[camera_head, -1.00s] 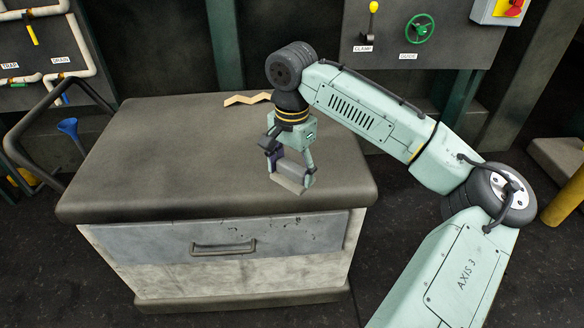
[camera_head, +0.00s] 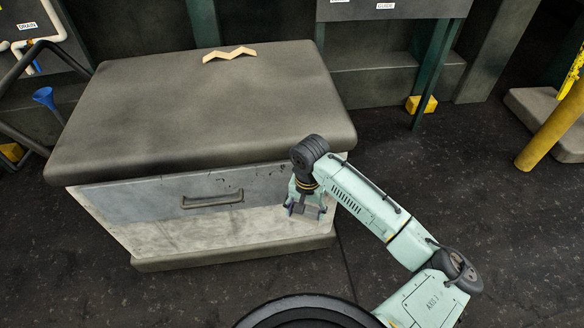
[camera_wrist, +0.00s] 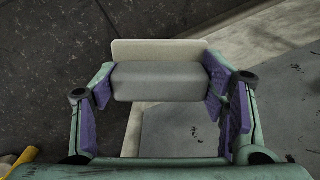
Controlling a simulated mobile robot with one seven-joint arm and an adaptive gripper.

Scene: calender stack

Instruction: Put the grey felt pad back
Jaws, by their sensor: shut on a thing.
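My gripper (camera_head: 306,209) hangs at the front right corner of the cabinet, below the level of its dark top, pointing down. In the wrist view its purple-lined fingers (camera_wrist: 160,90) are shut on the grey felt pad (camera_wrist: 160,82), one finger at each end. The pad is a grey block with a paler strip (camera_wrist: 155,50) along its far edge. In the head view the pad is small and mostly hidden by the fingers. Whether the pad touches the cabinet front cannot be told.
The cabinet's dark top (camera_head: 200,115) holds a tan zigzag piece (camera_head: 229,54) at its back edge and is otherwise clear. A drawer handle (camera_head: 213,200) sticks out of the front. A blue funnel (camera_head: 44,98) stands at left. A yellow post (camera_head: 550,135) is at right.

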